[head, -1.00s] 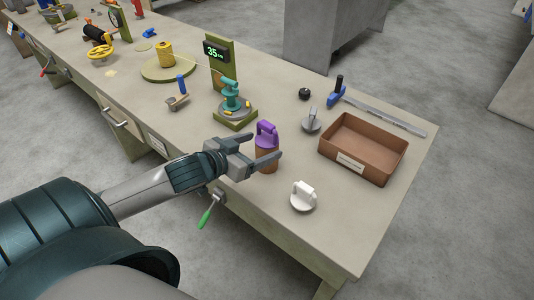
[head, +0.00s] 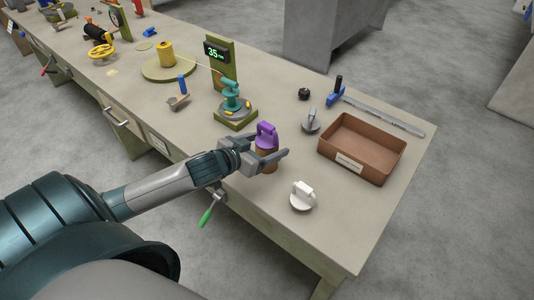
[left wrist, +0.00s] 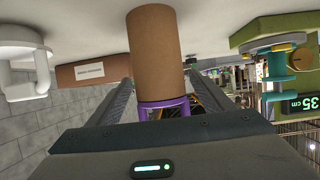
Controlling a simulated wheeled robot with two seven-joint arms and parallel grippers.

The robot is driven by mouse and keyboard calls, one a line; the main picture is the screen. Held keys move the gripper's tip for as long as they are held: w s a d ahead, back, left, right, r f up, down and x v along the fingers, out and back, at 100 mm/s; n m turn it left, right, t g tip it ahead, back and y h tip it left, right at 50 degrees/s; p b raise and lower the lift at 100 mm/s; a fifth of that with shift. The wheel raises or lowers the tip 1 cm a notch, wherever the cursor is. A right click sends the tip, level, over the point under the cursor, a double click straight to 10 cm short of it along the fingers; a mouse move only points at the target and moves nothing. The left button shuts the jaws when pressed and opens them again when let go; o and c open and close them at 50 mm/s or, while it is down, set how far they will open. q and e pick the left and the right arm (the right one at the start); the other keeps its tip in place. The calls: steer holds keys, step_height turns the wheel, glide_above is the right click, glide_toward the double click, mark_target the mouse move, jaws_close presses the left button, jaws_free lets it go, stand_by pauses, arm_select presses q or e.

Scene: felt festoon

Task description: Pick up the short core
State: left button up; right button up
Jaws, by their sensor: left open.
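The short core, a brown cardboard cylinder (head: 270,166) with a purple handled plug (head: 266,134) on top, stands upright near the front edge of the bench. My left gripper (head: 268,156) is open, level with the core, its fingers reaching along either side. In the left wrist view, which is upside down, the brown core (left wrist: 157,55) rises between the two fingers, with the purple plug (left wrist: 163,108) below it. I cannot tell whether the fingers touch it. My right gripper is not in view.
A white handled plug (head: 302,197) stands right of the core, a grey one (head: 311,122) behind. A brown tray (head: 352,164) sits further right. A teal device on a green base (head: 234,119) stands close behind-left. A green-handled crank (head: 207,217) hangs off the bench front.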

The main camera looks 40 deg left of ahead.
mark_target(267, 139)
arm_select(q)
steer(key=c, duration=1.2)
steer(key=shift+r, duration=0.1)
steer(key=shift+r, duration=0.35)
step_height(267, 139, up, 2)
steer(key=shift+r+b, duration=0.15)
steer(key=shift+b, duration=0.3)
steer(key=s+d+r+p, duration=0.3)
steer(key=d+r, duration=0.5)
steer(key=d, duration=0.3)
steer(key=shift+s, duration=0.45)
